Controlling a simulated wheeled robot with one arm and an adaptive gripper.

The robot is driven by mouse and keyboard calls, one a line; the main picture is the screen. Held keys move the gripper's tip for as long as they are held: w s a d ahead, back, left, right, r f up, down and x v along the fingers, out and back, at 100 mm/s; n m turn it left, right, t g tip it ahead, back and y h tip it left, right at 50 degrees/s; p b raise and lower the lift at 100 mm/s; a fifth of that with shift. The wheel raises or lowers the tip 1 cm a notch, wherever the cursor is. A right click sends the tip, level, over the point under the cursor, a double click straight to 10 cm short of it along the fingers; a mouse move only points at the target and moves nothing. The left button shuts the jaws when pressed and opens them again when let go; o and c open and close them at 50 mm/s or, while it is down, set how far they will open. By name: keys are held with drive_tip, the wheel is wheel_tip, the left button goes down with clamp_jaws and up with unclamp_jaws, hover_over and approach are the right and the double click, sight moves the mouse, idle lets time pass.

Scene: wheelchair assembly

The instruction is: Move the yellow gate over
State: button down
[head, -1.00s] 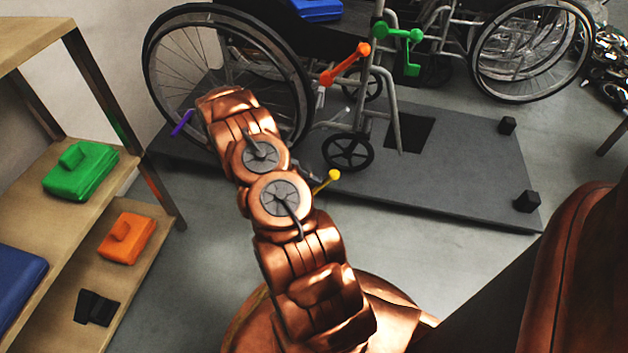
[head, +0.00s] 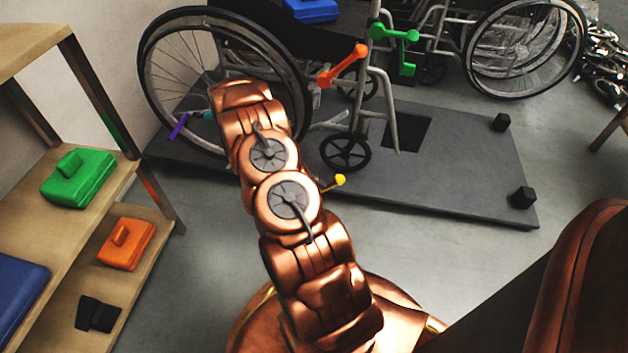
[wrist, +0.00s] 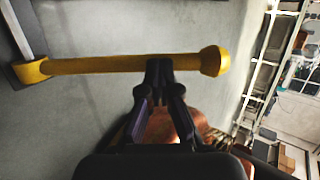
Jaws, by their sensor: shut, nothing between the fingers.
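The yellow gate (wrist: 110,65) is a bar with a round knob at its right end and a bracket at its left end in the wrist view. In the head view my gripper is hidden behind my arm.
A wheelchair (head: 225,75) stands on a dark platform (head: 450,180) with an orange lever (head: 343,66), a green lever (head: 395,36) and a purple lever (head: 180,126). A shelf (head: 150,212) with green and orange cases stands left. Grey floor is clear in front of the platform.

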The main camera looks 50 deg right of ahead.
drive_tip(key=p+v, duration=0.4)
drive_tip(key=v, duration=1)
